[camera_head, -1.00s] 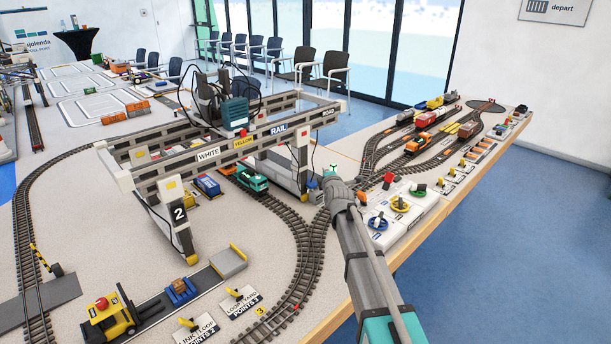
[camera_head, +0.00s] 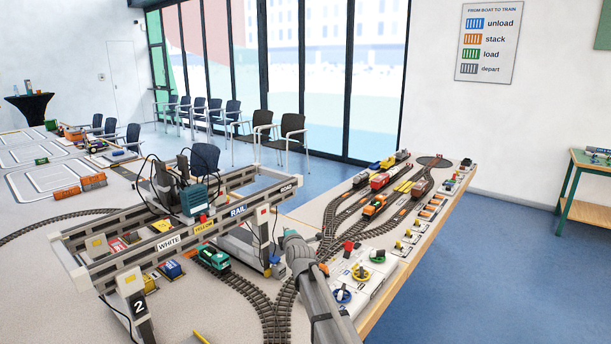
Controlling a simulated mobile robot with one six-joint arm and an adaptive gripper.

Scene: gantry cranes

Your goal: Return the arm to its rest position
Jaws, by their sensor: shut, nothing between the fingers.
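My arm (camera_head: 318,300) reaches up from the bottom edge, right of centre. Its far end lies just right of the gantry crane (camera_head: 160,240), over or in front of the tracks. I cannot make out any gripper fingers; they seem hidden beyond the end of the arm. I cannot tell whether the arm touches anything. The crane stands on the layout table (camera_head: 60,290), with "WHITE", "YELLOW", "RAIL" and "ROAD" labels on its beam.
A green locomotive (camera_head: 212,260) stands on the track beside the crane. Control boxes with coloured knobs (camera_head: 361,272) stand close right of the arm. Several wagons (camera_head: 388,178) stand on the sidings behind. The blue floor (camera_head: 500,270) to the right is clear.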

